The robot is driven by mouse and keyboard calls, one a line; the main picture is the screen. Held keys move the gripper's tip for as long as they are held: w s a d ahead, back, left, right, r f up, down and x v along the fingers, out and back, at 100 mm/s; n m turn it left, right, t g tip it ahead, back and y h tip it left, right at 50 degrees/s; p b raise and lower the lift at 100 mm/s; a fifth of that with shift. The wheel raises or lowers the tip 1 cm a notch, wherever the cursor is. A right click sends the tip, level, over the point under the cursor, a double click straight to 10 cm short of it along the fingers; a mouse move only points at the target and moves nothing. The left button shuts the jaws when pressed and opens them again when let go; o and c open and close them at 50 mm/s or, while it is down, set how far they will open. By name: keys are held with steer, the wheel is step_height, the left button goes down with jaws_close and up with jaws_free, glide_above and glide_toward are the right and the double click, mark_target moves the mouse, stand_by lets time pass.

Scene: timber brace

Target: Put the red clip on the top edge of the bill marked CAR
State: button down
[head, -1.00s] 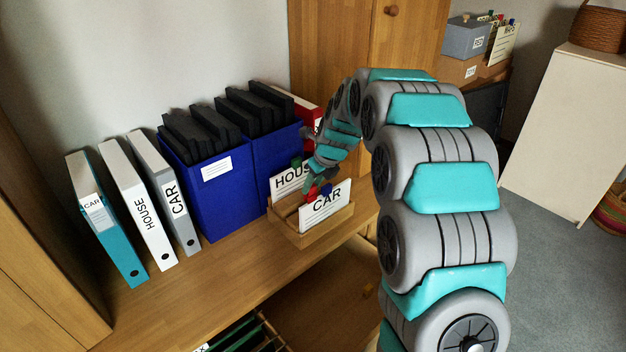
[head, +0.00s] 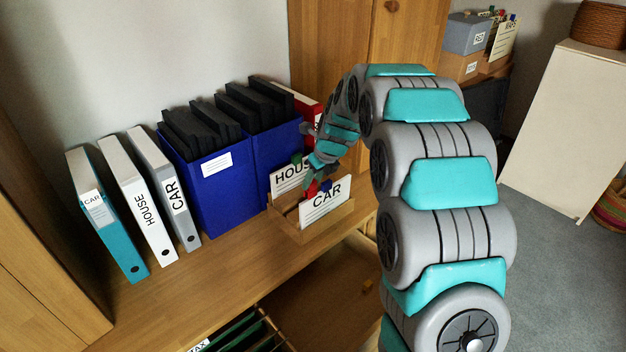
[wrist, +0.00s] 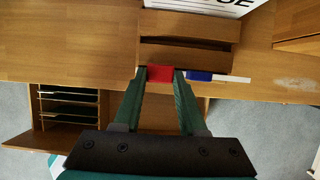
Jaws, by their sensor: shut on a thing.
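The bill marked CAR (head: 322,206) stands upright at the front of a wooden holder (head: 290,228). In the wrist view its top edge (wrist: 234,79) is a thin white strip. My gripper (head: 313,180) is above the left part of this bill. In the wrist view my gripper (wrist: 160,76) is shut on the red clip (wrist: 160,72), between its fingertips. The red clip (head: 311,189) lies at the bill's top edge in the head view. I cannot tell whether it grips the paper. A blue clip (head: 327,186) sits just right of it on the top edge.
The bill marked HOUSE (head: 287,179) stands behind, with a green clip (head: 296,159) at its top. Blue file boxes (head: 215,190) and upright binders (head: 145,205) stand left of the holder. Bare desk (head: 225,262) lies in front.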

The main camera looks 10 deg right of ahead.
mark_target(313, 189)
steer(key=shift+f, duration=1.8)
stand_by(0.9)
steer(key=shift+c, duration=1.9)
jaws_free()
steer(key=shift+o, duration=0.2)
steer(key=o, duration=0.3)
steer(key=shift+o, duration=0.2)
steer(key=shift+r, duration=0.1)
steer(key=shift+r, duration=4)
